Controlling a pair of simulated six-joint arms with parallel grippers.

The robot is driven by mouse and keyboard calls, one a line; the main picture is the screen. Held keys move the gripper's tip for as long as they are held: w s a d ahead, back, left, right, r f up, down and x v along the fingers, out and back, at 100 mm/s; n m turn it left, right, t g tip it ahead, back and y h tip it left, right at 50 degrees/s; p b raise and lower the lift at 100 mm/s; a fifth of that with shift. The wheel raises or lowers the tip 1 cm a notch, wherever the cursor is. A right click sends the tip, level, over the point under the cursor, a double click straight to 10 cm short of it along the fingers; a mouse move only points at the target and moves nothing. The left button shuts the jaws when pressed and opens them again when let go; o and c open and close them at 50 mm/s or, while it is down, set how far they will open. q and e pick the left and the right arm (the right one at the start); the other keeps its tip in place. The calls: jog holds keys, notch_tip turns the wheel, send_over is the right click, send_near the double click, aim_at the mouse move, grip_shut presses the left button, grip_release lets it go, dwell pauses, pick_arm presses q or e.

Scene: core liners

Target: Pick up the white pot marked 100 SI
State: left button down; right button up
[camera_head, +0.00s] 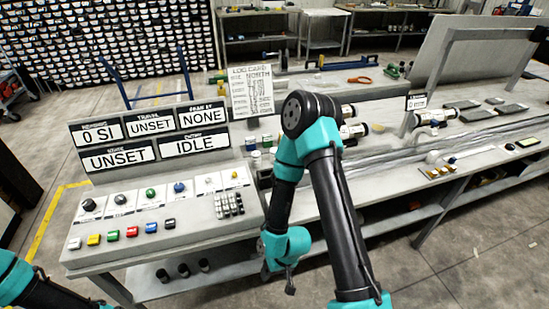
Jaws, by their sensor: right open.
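Several small pots stand on the bench just right of the control console, beside my right arm. One is a pale, whitish pot (256,159); a blue-topped pot (250,143) and a green-topped pot (278,140) are behind it. Their markings are too small to read, so I cannot tell which is marked 100 SI. My right arm crosses in front of the bench and may hide part of the group. My right gripper (290,286) hangs low in front of the bench edge, open and away from the pots. My left arm shows only at the lower left corner; its gripper is out of frame.
The console (165,232) has knobs, coloured buttons and a keypad, with display panels (152,133) reading 0 SI, UNSET, NONE and IDLE. A log card (250,92) stands behind it. Clear core liners (400,160) lie along the bench at right. Dark cups (183,270) sit on the lower shelf.

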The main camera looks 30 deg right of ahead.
pick_arm(q)
jog(key=c, duration=1.8)
grip_release()
jog(key=o, duration=1.3)
jog(key=shift+c, duration=0.2)
